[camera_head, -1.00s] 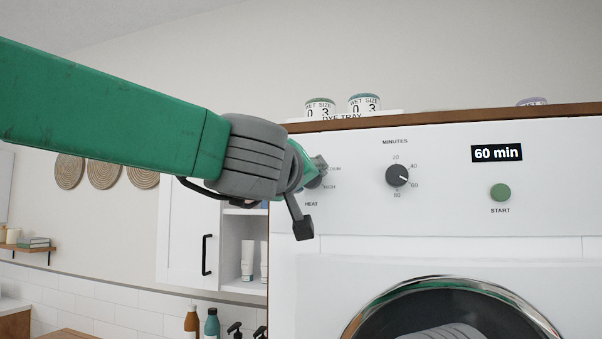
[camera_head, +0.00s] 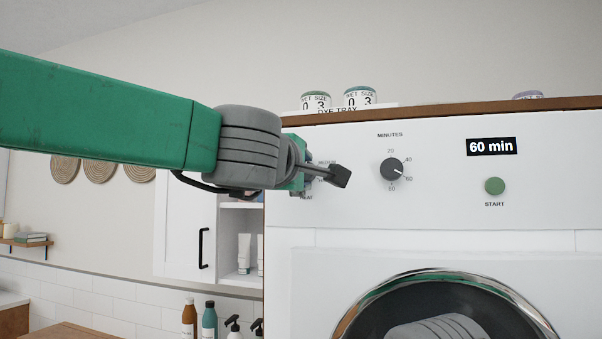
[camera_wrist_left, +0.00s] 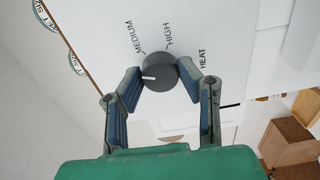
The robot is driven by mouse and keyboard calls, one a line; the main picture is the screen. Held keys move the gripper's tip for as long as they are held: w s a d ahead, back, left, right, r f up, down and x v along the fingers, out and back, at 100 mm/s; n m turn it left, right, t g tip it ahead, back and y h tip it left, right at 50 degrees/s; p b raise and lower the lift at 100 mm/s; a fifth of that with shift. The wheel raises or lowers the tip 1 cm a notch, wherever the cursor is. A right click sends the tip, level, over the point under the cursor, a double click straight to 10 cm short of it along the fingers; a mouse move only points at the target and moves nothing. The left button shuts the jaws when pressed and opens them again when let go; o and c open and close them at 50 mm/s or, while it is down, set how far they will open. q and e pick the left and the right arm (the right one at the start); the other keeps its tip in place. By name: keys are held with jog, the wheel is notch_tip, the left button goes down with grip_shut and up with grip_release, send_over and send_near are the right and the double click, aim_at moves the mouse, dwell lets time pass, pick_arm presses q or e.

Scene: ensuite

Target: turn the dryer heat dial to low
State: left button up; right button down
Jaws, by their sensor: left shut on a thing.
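The dark grey heat dial (camera_wrist_left: 160,72) is on the white dryer panel, in the middle of the wrist view. Its white pointer mark points to the left of that picture, away from the printed HIGH and below MEDIUM. HEAT is printed to the right; no LOW label shows. My left gripper (camera_wrist_left: 157,78) is shut on the dial, one finger on each side. In the head view my left gripper (camera_head: 318,174) is at the panel's left end, one dark finger extending right, and it mostly hides the dial. My right gripper is not in view.
The dryer (camera_head: 450,215) also carries a minutes dial (camera_head: 392,169), a green start button (camera_head: 495,186) and a 60 min display (camera_head: 491,147). Jars (camera_head: 360,97) stand on top. A white cabinet (camera_head: 186,230) and bottles (camera_head: 209,320) are left of the dryer.

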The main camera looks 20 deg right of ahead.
pick_arm(q)
jog(key=shift+w+a+n+b, duration=0.1)
jog(key=shift+n+b, duration=0.3)
jog(key=shift+n, duration=1.2)
jog(key=shift+w+n+b, duration=0.1)
jog(key=shift+n+b, duration=0.25)
jog(key=shift+n, duration=1.25)
jog(key=shift+r, duration=0.1)
